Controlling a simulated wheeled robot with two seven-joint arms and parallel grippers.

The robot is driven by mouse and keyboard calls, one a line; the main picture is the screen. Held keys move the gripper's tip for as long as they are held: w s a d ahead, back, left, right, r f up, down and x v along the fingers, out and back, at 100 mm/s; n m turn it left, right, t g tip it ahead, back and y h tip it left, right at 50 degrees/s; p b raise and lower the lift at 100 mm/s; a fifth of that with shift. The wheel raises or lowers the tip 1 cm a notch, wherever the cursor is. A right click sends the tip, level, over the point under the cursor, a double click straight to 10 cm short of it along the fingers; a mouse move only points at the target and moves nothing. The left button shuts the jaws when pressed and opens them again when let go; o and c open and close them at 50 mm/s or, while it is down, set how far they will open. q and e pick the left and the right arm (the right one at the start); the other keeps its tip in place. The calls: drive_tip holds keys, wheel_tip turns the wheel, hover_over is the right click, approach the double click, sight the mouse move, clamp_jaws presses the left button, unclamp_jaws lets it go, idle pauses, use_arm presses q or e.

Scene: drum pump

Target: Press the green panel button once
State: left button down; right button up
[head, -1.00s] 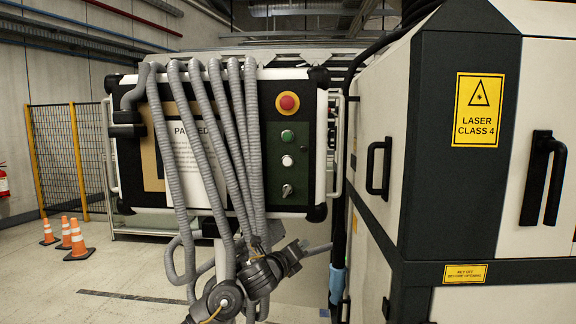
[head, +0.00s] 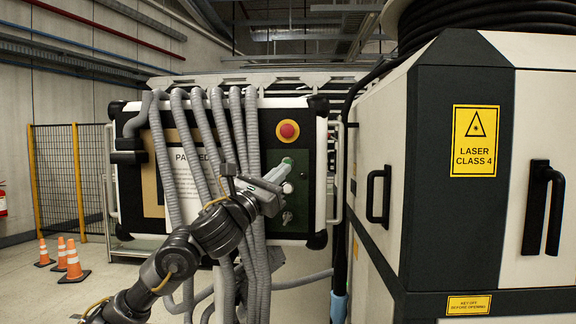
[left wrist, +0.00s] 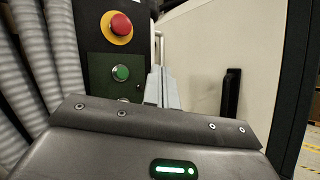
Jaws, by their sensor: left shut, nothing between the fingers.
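The green button (head: 288,160) sits on the dark green plate of the control panel, below the red stop button. In the head view my left gripper (head: 279,172) is raised in front of the panel, with its tips overlapping the lower edge of the green button. In the left wrist view the green button (left wrist: 121,73) is fully visible, and the shut, empty fingers (left wrist: 163,88) appear to its right. Whether the tips touch the panel cannot be told. My right gripper is out of view.
A red stop button (head: 288,130) on a yellow ring is above. A white button (head: 288,188) and a key switch (head: 287,217) are below. Grey hoses (head: 160,160) hang over the panel's left half. A laser cabinet (head: 462,220) stands close on the right.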

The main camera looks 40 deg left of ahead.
use_arm(q)
drive_tip(key=w+a, duration=0.5)
drive_tip(key=w, duration=0.2)
drive_tip(key=shift+w+p, duration=0.15)
drive_tip(key=shift+p, duration=0.25)
drive_tip(key=shift+a, duration=0.15)
idle(1.9)
drive_tip(key=shift+w+a, duration=0.15)
drive_tip(key=shift+w, duration=0.15)
drive_tip(key=shift+w+a, duration=0.15)
idle(0.5)
drive_tip(key=shift+r, duration=0.1)
idle(0.3)
drive_tip(key=shift+w+a, duration=0.2)
drive_tip(key=shift+w, duration=0.05)
idle(0.7)
drive_tip(key=shift+d, duration=0.1)
